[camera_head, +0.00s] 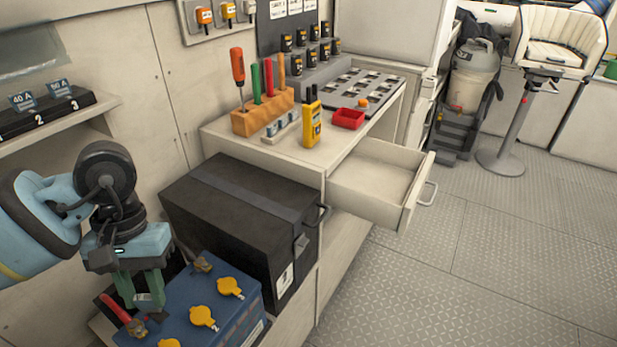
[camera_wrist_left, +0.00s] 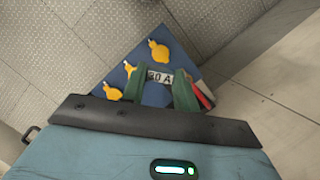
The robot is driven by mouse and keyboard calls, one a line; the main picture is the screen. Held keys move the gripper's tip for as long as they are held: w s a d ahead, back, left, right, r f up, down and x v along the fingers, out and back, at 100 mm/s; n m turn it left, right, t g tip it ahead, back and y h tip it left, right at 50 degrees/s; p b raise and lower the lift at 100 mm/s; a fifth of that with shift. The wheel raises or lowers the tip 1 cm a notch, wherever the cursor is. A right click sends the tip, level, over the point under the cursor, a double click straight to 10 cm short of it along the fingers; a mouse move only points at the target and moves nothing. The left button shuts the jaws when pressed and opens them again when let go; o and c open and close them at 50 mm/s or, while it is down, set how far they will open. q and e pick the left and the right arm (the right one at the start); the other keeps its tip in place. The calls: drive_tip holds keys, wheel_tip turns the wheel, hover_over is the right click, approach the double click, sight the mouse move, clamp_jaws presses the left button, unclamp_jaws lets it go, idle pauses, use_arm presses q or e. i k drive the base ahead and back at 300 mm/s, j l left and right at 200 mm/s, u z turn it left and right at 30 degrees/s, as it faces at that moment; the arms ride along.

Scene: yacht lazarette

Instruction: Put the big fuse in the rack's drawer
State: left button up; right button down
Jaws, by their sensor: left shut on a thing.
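My left gripper (camera_head: 142,294) hangs low at the left of the head view, fingers down, over the blue battery. Its green fingers are shut on the big fuse (camera_head: 147,303), of which only a pale label and a little blue show. In the left wrist view the fuse (camera_wrist_left: 160,76) sits between the fingertips; its label ends in "0 A", the first digit unclear. The rack's drawer (camera_head: 409,207) is pulled open at the right, and its visible floor is bare. The fuse is well to the left of it. My right gripper is out of view.
A black box (camera_head: 240,205) stands between gripper and drawer. Two labelled fuses (camera_head: 60,87) stand on the left shelf.

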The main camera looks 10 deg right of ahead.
sight(370, 179)
drive_tip(key=i+l+z, duration=0.55)
drive_tip(key=l+z, duration=0.15)
drive_tip(key=i+l+z, duration=0.25)
drive_tip(key=z, duration=0.15)
